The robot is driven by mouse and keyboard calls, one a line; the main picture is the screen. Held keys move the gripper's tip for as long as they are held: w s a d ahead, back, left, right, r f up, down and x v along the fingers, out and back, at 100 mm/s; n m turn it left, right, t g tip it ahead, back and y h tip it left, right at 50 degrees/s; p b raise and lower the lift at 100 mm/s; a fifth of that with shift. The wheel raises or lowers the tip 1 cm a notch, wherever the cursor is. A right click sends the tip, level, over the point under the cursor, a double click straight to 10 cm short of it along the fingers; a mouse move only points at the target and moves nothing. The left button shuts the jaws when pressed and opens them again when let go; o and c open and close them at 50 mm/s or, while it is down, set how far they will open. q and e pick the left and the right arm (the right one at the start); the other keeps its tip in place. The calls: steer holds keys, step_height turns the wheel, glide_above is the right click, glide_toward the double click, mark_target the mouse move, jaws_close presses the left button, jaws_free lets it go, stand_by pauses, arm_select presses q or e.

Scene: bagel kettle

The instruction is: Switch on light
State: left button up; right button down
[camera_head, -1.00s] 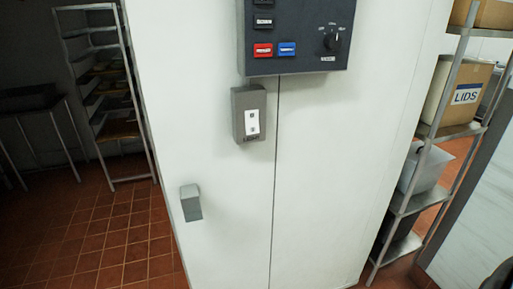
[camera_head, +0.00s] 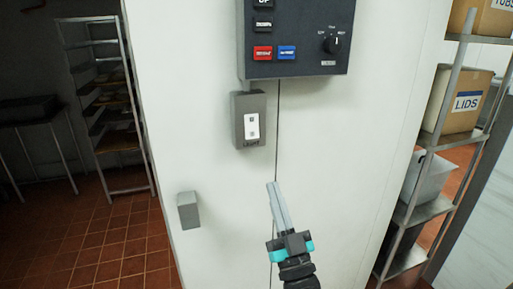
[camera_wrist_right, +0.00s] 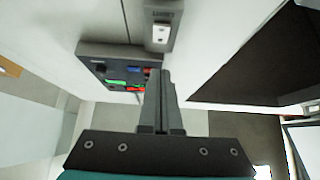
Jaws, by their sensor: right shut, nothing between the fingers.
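A grey switch box (camera_head: 237,134) with a white rocker switch (camera_head: 252,127) is fixed on the white wall, just below a dark control panel. My right gripper (camera_head: 273,187) has risen into the head view below and a little right of the box, its fingers shut, empty and pointing up. It is apart from the switch in the picture. In the right wrist view, the shut fingers (camera_wrist_right: 158,75) point toward the switch box (camera_wrist_right: 151,38), whose white rocker (camera_wrist_right: 160,33) shows at the top. My left gripper is in neither view.
The dark control panel (camera_head: 297,37) has red and blue buttons and a knob. A smaller grey box (camera_head: 189,210) sits lower left on the wall. A metal rack (camera_head: 108,105) stands at left, and shelves with a LIDS box (camera_head: 457,101) stand at right.

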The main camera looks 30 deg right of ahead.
mark_target(252, 135)
steer(key=shift+w+f+x, duration=0.3)
steer(key=shift+f+x, duration=0.1)
steer(key=shift+x, duration=1.75)
steer(key=shift+w+f+x, duration=0.3)
steer(key=shift+f+x, duration=0.05)
steer(key=shift+x, duration=1.8)
steer(key=shift+w+f+x, duration=0.25)
steer(key=shift+f+x, duration=0.15)
steer(key=shift+x, duration=1.75)
steer(key=shift+d, duration=0.15)
steer(key=shift+w+f+t+b, duration=0.25)
steer(key=shift+f+t+b, duration=0.15)
steer(key=shift+b, duration=0.6)
steer(key=shift+w+d+b, duration=0.1)
steer(key=shift+w+b, duration=0.05)
steer(key=shift+b, duration=0.2)
steer(key=shift+r, duration=0.2)
steer(key=shift+p, duration=0.3)
